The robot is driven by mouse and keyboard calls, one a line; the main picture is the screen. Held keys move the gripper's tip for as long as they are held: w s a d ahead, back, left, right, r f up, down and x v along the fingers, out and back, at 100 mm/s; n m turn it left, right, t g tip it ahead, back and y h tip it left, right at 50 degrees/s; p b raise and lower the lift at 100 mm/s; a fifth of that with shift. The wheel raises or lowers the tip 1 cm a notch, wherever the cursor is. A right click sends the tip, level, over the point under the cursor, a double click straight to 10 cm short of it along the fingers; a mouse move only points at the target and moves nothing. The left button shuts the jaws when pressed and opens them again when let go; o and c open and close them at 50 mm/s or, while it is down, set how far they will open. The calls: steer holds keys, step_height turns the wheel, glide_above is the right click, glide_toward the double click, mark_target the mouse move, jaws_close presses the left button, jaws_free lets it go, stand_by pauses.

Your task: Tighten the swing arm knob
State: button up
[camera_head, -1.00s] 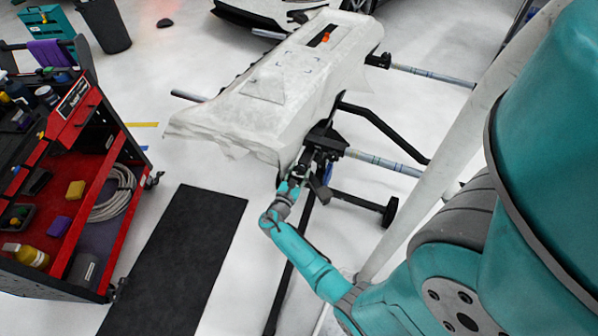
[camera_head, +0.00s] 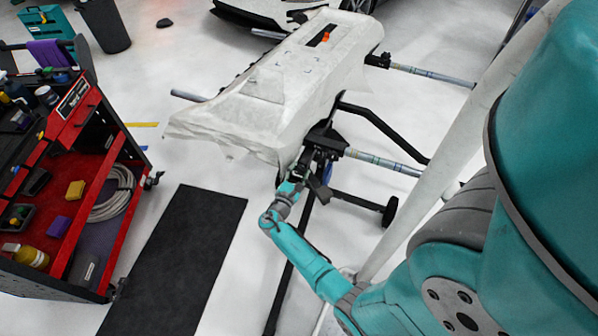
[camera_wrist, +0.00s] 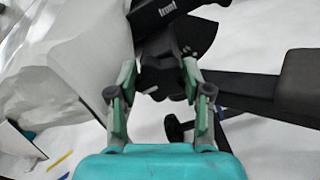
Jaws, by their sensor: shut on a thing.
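The black swing arm knob (camera_wrist: 160,80) shows in the wrist view between the fingertips of my gripper (camera_wrist: 158,85). The two green-grey fingers stand on either side of the dark knob and are shut on it. The fingers partly hide its sides. A black bracket marked "front" (camera_wrist: 168,10) lies just beyond it. In the head view my gripper (camera_head: 300,178) is at the black swing arm joint (camera_head: 325,140) at the near end of the covered stand; the knob itself is too small to make out there.
A white-draped panel (camera_head: 270,90) lies on the stand, its loose edge close to my gripper's left. Black stand legs (camera_head: 385,132) and a wheel (camera_head: 390,212) are to the right. A red tool cart (camera_head: 85,190) stands at left, with a black mat (camera_head: 185,260) on the floor.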

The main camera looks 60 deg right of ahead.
steer(key=o, duration=1.2)
steer(key=shift+c, duration=0.2)
steer(key=shift+a, duration=0.1)
steer(key=a, duration=1.1)
steer(key=shift+s+a, duration=0.25)
steer(key=shift+a, duration=0.15)
